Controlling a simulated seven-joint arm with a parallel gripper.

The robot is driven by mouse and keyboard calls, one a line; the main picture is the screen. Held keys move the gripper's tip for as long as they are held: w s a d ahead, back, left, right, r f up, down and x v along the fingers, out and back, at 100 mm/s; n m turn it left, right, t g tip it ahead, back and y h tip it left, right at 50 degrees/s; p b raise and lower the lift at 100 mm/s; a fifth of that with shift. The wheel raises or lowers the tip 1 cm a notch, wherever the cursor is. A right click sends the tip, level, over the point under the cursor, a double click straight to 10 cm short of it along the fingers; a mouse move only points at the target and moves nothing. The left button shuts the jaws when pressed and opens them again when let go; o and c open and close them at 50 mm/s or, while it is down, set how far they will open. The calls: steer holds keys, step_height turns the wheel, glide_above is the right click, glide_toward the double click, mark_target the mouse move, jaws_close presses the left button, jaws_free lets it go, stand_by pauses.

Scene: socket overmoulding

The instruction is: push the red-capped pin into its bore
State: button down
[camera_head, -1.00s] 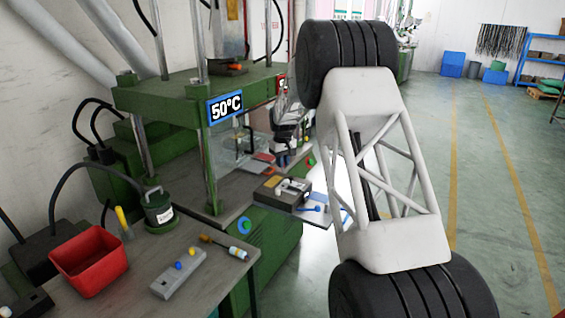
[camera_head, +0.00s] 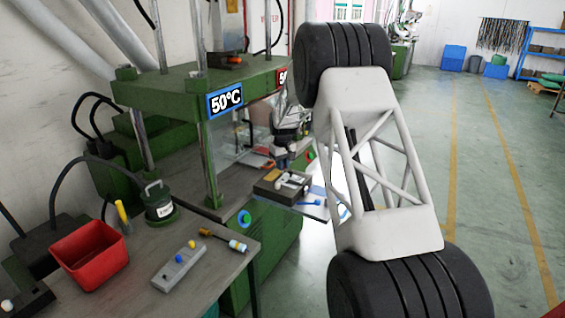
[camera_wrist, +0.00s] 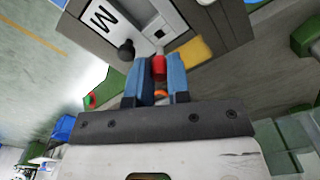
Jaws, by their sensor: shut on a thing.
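In the wrist view my gripper (camera_wrist: 157,82) has two blue fingers closed on the red-capped pin (camera_wrist: 158,68). The red cap shows between the fingertips, and a small orange part shows further back between them. Beyond the fingertips lies a grey mould block (camera_wrist: 178,20) with a small dark square opening. I cannot tell whether the pin touches the block or is in a bore; its far end is hidden. In the head view the mould block (camera_head: 268,187) sits on the press's front shelf, and the gripper is too small and partly hidden to read there.
A yellow block (camera_wrist: 196,50) and a black round knob (camera_wrist: 127,49) are close to the fingers. The green press (camera_head: 180,95) stands behind, with a "50°C" sign. A red bin (camera_head: 92,257) and a grey block with coloured knobs (camera_head: 179,268) are on the near bench.

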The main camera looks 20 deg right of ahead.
steer(key=shift+f, duration=2.15)
steer(key=c, duration=1)
jaws_free()
steer(key=shift+r, duration=0.1)
steer(key=shift+r, duration=3.8)
